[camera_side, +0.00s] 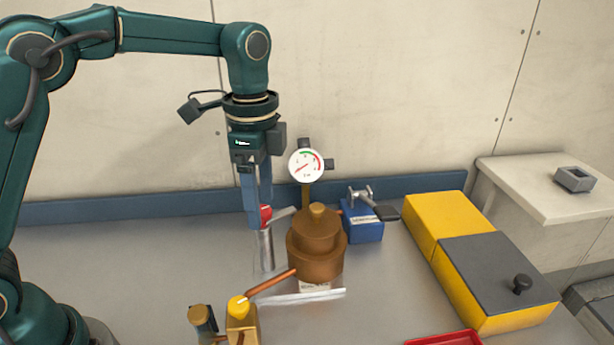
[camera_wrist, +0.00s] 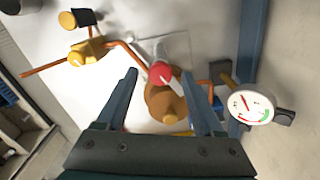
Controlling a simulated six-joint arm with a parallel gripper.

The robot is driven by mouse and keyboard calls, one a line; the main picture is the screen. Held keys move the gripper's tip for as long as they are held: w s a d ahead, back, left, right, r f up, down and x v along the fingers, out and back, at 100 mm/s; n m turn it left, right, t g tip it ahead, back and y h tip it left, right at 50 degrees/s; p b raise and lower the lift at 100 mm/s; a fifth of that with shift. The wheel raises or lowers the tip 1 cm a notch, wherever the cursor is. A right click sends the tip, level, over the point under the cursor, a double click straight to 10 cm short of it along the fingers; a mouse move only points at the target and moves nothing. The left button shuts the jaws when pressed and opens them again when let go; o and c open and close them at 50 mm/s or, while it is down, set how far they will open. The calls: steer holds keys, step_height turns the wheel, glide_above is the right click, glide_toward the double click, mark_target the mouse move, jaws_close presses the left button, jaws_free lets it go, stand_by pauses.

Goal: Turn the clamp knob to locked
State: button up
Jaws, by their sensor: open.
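A red knob (camera_side: 265,213) with a pale mark sits on top of a silver post (camera_side: 266,250), left of a brown stepped vessel (camera_side: 317,245). In the wrist view the red knob (camera_wrist: 160,72) appears between my fingertips, with a gap on both sides. My gripper (camera_side: 259,220) points straight down with its jaws open at the knob, and nothing is held. The near finger partly hides the knob in the side view. I cannot tell for sure whether this is the clamp knob, and no locked mark is readable.
A dial gauge (camera_side: 306,166) stands behind the vessel. A blue block (camera_side: 362,225) with a black-handled lever is to its right. A yellow valve (camera_side: 239,309) with a copper pipe is in front. A yellow box (camera_side: 437,219) with a grey lid and a red tray (camera_side: 445,339) lie right.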

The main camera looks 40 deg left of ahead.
steer(key=shift+f, duration=0.35)
jaws_close()
steer(key=shift+m, duration=2.3)
jaws_free()
steer(key=shift+r, duration=2.6)
